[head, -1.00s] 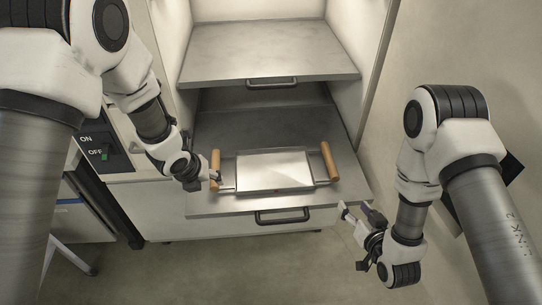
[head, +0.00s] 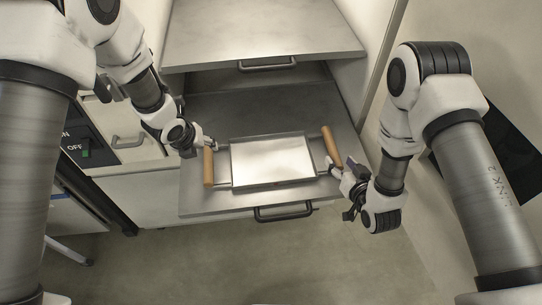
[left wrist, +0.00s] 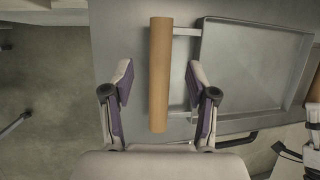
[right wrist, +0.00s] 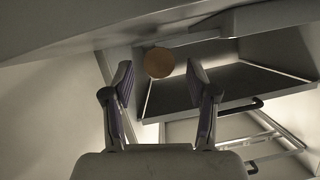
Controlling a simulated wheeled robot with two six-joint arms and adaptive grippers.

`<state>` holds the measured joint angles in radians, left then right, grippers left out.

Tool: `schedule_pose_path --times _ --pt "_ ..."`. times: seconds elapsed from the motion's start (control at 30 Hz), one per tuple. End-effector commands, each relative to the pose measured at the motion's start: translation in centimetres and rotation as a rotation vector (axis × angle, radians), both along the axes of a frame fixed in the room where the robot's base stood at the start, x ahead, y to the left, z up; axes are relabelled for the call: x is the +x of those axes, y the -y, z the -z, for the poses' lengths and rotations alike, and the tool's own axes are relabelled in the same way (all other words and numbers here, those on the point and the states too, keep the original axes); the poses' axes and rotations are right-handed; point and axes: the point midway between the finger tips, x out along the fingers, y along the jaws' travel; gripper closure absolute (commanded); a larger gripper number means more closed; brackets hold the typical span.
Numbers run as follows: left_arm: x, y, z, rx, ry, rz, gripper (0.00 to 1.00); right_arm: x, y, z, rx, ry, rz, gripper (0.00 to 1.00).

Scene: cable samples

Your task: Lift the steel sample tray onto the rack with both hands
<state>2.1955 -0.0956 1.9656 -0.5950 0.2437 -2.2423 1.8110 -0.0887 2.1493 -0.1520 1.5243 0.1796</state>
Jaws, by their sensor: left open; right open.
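The steel sample tray (head: 271,160) lies flat on the lower pulled-out shelf, with a wooden handle at each side. My left gripper (head: 212,144) is open at the far end of the left handle (head: 208,170). In the left wrist view this handle (left wrist: 160,60) runs lengthwise between the open fingers (left wrist: 162,82), apart from both. My right gripper (head: 331,168) is open by the near end of the right handle (head: 330,142). In the right wrist view that handle (right wrist: 159,62) appears end-on as a round disc between the open fingertips (right wrist: 158,75). The tray's steel pan also shows in the left wrist view (left wrist: 250,65).
The lower shelf (head: 250,112) has a black pull (head: 283,213) on its front edge. An upper shelf (head: 260,35) with its own pull is above and behind, its visible top bare. A panel with an ON/OFF switch (head: 85,148) is at left. The cabinet's side wall stands close on the right.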

Motion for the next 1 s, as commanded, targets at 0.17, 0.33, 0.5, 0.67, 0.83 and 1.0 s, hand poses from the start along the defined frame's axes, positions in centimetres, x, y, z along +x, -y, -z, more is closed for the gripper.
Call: schedule_pose_path --times 0.17,0.33,0.5,0.67,0.83,1.0 --pt "1.2 0.4 2.8 0.000 -0.001 0.000 0.42 2.7 -0.7 1.1 0.000 0.003 0.001 0.42" --pt "1.9 0.6 4.2 0.000 0.000 -0.001 0.42 4.1 -1.0 1.7 0.000 0.001 0.000 0.42" --pt "2.0 0.6 4.4 0.000 0.000 0.000 0.42 4.3 -1.1 1.8 0.001 0.000 0.000 0.42" --pt "2.0 0.6 4.3 0.000 0.000 0.000 0.56 4.3 -1.1 1.8 0.000 0.000 0.001 0.56" --pt "1.9 0.6 4.3 0.000 0.000 0.000 1.00 4.3 -1.0 1.8 0.000 0.000 0.001 1.00" --pt "1.9 0.6 4.3 0.000 0.000 0.000 1.00 4.3 -1.1 1.8 0.001 0.000 0.000 1.00"
